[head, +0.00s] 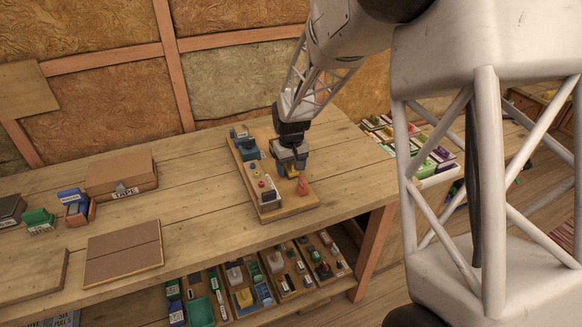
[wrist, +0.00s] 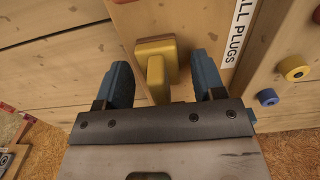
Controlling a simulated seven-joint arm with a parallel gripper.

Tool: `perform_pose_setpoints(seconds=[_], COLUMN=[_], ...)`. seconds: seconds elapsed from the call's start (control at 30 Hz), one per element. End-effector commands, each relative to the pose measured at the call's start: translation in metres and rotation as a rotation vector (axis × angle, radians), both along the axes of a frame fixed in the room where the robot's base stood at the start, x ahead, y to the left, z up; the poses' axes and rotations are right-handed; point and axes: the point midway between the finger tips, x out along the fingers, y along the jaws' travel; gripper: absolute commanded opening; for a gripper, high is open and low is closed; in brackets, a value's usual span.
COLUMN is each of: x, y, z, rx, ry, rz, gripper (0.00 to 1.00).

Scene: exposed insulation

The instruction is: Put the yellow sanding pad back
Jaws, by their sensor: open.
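The yellow sanding pad (wrist: 156,47) is in the wrist view, a small yellow block with a raised part standing toward the camera. It is at the wooden board (wrist: 200,15), between my gripper's blue fingers. My gripper (wrist: 162,75) is open, with a visible gap on each side of the yellow piece. In the head view my gripper (head: 289,167) points down over the right side of the long wooden board (head: 290,206). A bit of yellow (head: 291,171) shows just under it; the fingers hide much of it.
A label reading "LL PLUGS" (wrist: 238,35) is beside the pad. Bare tabletop (head: 195,195) lies to the left.

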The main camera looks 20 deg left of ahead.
Motion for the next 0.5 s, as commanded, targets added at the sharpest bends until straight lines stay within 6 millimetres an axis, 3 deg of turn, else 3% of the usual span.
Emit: perform_pose_setpoints(seconds=[0.27, 0.5], x=[0.001, 0.001], y=[0.0, 0.0], z=[0.021, 0.057], rx=[0.001, 0.002], ry=[-0.001, -0.004], rz=[0.0, 0.0], gripper=[0.63, 0.63])
